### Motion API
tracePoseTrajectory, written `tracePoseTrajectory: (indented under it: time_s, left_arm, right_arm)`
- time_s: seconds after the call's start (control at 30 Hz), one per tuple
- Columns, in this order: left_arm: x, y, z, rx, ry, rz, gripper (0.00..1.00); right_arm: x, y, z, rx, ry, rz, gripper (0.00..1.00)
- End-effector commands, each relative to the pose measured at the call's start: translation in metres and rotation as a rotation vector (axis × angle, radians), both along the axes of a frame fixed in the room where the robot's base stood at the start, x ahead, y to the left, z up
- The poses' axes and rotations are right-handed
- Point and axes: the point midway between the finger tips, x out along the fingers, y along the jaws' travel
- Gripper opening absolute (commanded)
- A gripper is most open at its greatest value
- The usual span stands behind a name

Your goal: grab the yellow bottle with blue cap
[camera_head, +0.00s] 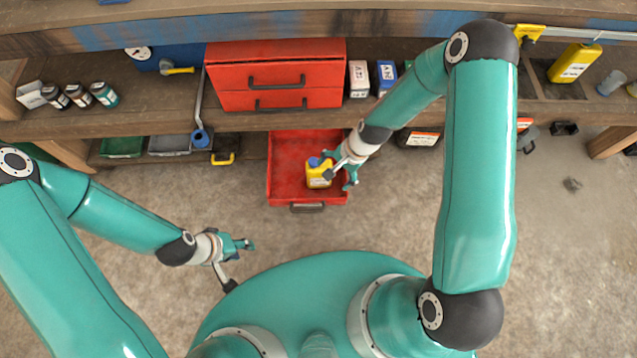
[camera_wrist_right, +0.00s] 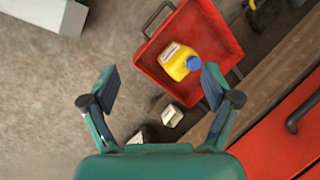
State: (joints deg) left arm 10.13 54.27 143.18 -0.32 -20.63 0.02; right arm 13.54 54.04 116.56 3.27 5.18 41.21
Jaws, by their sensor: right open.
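The yellow bottle with a blue cap (camera_head: 319,172) is in a red open drawer or tray (camera_head: 283,178). In the right wrist view the bottle (camera_wrist_right: 174,58) lies inside the red tray (camera_wrist_right: 205,22), its blue cap toward the right finger. My right gripper (camera_head: 341,174) is open above the tray, close beside the bottle in the head view. In its wrist view the fingers (camera_wrist_right: 161,82) are spread and empty, and the bottle is beyond them, apart.
A red drawer cabinet (camera_head: 275,75) stands on the workbench shelf above the tray. Small boxes (camera_head: 359,78) and dark bottles (camera_head: 78,96) stand on that shelf. Another yellow bottle (camera_head: 574,63) is at upper right. Bins (camera_head: 121,147) sit on the lower shelf. The floor in front is clear.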

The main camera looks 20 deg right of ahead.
Motion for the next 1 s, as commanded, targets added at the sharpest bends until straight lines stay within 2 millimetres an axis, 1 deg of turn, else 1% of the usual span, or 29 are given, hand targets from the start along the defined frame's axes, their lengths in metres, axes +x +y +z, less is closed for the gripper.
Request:
tracePoseTrajectory:
  time_s: [0.03, 0.1, 0.2, 0.3, 0.4, 0.47, 0.57, 0.63, 1.0]
  left_arm:
    - [0.000, 0.000, -0.042, 0.000, 0.000, 0.000, 0.40]
    - [0.000, 0.000, -0.067, 0.000, 0.000, 0.000, 0.40]
    - [0.000, 0.000, -0.096, 0.000, 0.000, 0.000, 0.40]
    - [0.000, 0.000, -0.116, 0.000, -0.001, 0.000, 0.40]
    - [0.000, 0.000, -0.127, 0.000, -0.001, 0.000, 0.40]
    - [0.000, 0.000, -0.131, 0.000, -0.001, 0.000, 0.40]
    - [0.000, 0.000, -0.135, 0.000, -0.001, 0.000, 0.40]
    - [0.000, 0.000, -0.137, 0.000, -0.001, 0.000, 0.40]
    - [0.000, 0.000, -0.157, 0.000, -0.001, 0.000, 0.40]
  right_arm:
    - [0.021, -0.010, -0.038, 0.010, 0.026, -0.110, 0.88]
    - [0.044, -0.021, -0.056, 0.029, 0.076, -0.266, 0.88]
    - [0.071, -0.036, -0.074, 0.058, 0.141, -0.457, 0.88]
    - [0.091, -0.048, -0.084, 0.082, 0.193, -0.605, 0.88]
    - [0.103, -0.055, -0.087, 0.099, 0.230, -0.704, 0.88]
    - [0.108, -0.058, -0.088, 0.106, 0.243, -0.741, 0.88]
    - [0.111, -0.058, -0.093, 0.111, 0.256, -0.771, 0.88]
    - [0.112, -0.055, -0.101, 0.111, 0.262, -0.775, 0.88]
    - [0.120, -0.027, -0.172, 0.111, 0.259, -0.772, 0.88]
